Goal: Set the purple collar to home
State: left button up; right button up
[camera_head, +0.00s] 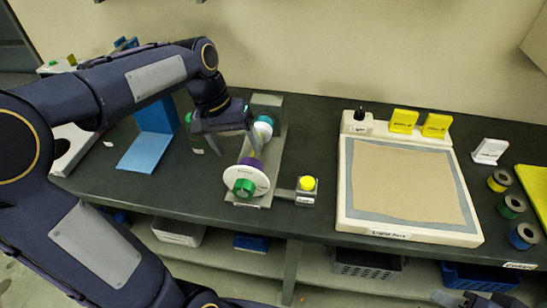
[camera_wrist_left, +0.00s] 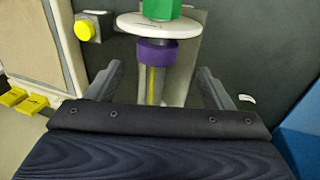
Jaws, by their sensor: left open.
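The purple collar (camera_wrist_left: 157,52) sits around a grey shaft, just behind a white disc (camera_wrist_left: 160,24) with a green knob (camera_wrist_left: 162,8) on its end. In the head view the collar (camera_head: 252,162) is a small purple patch behind the disc (camera_head: 232,180), partly hidden. A yellow line runs along the shaft beside the collar in the wrist view. My left gripper (camera_wrist_left: 160,78) is open, its fingers on either side of the shaft and clear of the collar. In the head view, the left gripper (camera_head: 234,142) is above the machine. My right gripper seems to show only partly at the bottom edge.
A yellow button box (camera_head: 307,188) stands right of the machine. A framed tray (camera_head: 350,215) with yellow blocks (camera_head: 404,121) lies farther right. A blue stand (camera_head: 140,150) is on the left. Several dark rolls (camera_head: 511,206) stand at the far right.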

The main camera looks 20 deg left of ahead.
aim_at(250, 164)
pick_arm(q)
jog(key=shift+w+d+f, duration=0.1)
jog(key=shift+w+f, duration=0.15)
jog(key=shift+w, duration=0.35)
jog(key=shift+w+d+f, duration=0.1)
jog(key=shift+f, duration=0.2)
jog(key=x, duration=0.7)
jog(key=shift+r, duration=0.1)
jog(key=shift+c, duration=0.3)
